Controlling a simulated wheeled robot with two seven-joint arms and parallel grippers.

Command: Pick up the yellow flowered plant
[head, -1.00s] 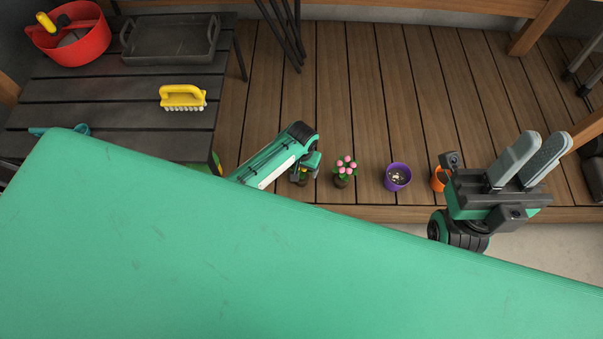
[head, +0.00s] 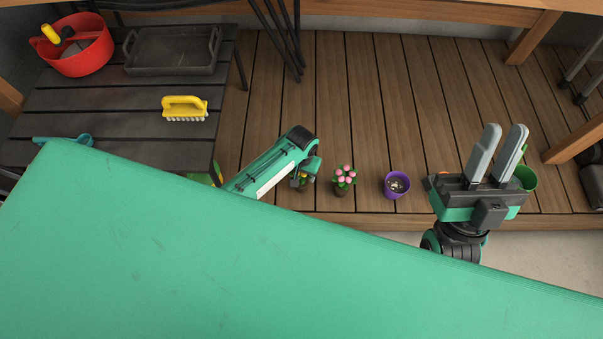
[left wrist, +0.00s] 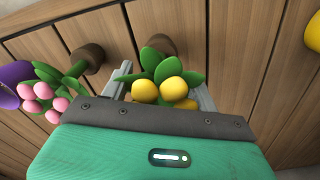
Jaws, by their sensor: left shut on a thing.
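The yellow flowered plant (left wrist: 172,91) has round yellow blooms, green leaves and a brown pot (left wrist: 160,44). In the left wrist view it sits between my left gripper's fingers (left wrist: 162,92), which are shut on it. In the head view the plant (head: 303,184) is mostly hidden under my left gripper (head: 306,175), low over the wooden deck. I cannot tell whether its pot touches the deck. My right gripper (head: 497,155) is at the right, fingers pointing up with a gap between them, empty.
A pink flowered plant (head: 343,180) stands just right of my left gripper, then a purple pot (head: 396,186). A green pot (head: 527,177) is behind my right gripper. A dark slatted table (head: 130,105) at left holds a yellow brush (head: 185,108), tray and red bucket (head: 82,52).

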